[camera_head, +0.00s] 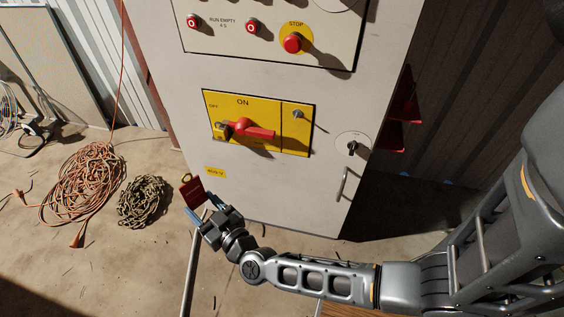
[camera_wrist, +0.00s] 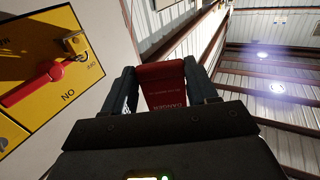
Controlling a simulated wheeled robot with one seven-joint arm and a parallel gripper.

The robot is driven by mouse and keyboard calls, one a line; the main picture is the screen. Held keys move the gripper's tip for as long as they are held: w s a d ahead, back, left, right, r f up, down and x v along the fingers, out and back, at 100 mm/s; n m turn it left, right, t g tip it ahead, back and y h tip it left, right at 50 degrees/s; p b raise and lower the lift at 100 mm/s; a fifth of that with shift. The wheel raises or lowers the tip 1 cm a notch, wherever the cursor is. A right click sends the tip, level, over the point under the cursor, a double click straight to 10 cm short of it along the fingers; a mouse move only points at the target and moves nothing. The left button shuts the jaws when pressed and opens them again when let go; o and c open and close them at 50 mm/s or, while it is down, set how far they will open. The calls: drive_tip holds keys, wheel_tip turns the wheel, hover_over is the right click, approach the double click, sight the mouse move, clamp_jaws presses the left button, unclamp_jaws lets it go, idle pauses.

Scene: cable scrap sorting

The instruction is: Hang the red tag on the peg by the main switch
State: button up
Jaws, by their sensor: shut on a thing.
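The red tag (camera_head: 193,191) is held upright between the fingers of my gripper (camera_head: 203,213), with a yellowish loop at its top. In the wrist view the red tag (camera_wrist: 164,88) shows pale "DANGER" lettering between the two fingers (camera_wrist: 165,90). They are left of and below the yellow switch panel, clear of the cabinet front as far as I can tell. The main switch (camera_head: 252,131) has a red handle pointing right; it also shows in the wrist view (camera_wrist: 35,85). The small metal peg (camera_head: 298,114) sticks out of the panel's right section, empty.
The grey cabinet (camera_head: 190,120) carries a red stop button (camera_head: 292,43) above and a door handle (camera_head: 343,184) at right. A brass padlock (camera_wrist: 74,42) sits by the switch. An orange cable coil (camera_head: 88,185) and a chain-like heap (camera_head: 142,200) lie on the floor at left.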

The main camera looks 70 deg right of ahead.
drive_tip(key=s+d+r+m+g+h+p, duration=0.1)
drive_tip(key=s+d+m+g+h, duration=0.2)
drive_tip(key=d, duration=0.2)
drive_tip(key=s+d+m+g+h+p, duration=0.1)
drive_tip(key=s+d+m+g+h, duration=0.1)
drive_tip(key=d+h, duration=0.25)
drive_tip(key=m+g+h+p, duration=0.1)
drive_tip(key=m+g+h, duration=0.2)
drive_tip(key=m+g, duration=0.55)
approach(296, 138)
drive_tip(key=shift+n+g, duration=0.65)
drive_tip(key=shift+g, duration=0.2)
drive_tip(key=shift+w+d+r+b, duration=0.15)
drive_tip(key=shift+w+d+b, duration=0.05)
drive_tip(key=shift+d+b, duration=0.45)
drive_tip(key=shift+w+d+r+b, duration=0.2)
drive_tip(key=shift+d+b, duration=0.35)
drive_tip(key=shift+d, duration=0.2)
drive_tip(key=shift+w+d+r+b, duration=0.15)
drive_tip(key=shift+w+d+b, duration=0.05)
drive_tip(key=shift+d+b, duration=0.45)
drive_tip(key=shift+d+f, duration=0.1)
drive_tip(key=shift+d, duration=0.55)
drive_tip(key=c, duration=0.3)
drive_tip(key=shift+w+d+f, duration=0.1)
drive_tip(key=shift+d+f, duration=0.15)
drive_tip(key=shift+d, duration=0.15)
drive_tip(key=shift+f, duration=0.1)
drive_tip(key=o, duration=1.2)
drive_tip(key=shift+c, duration=0.2)
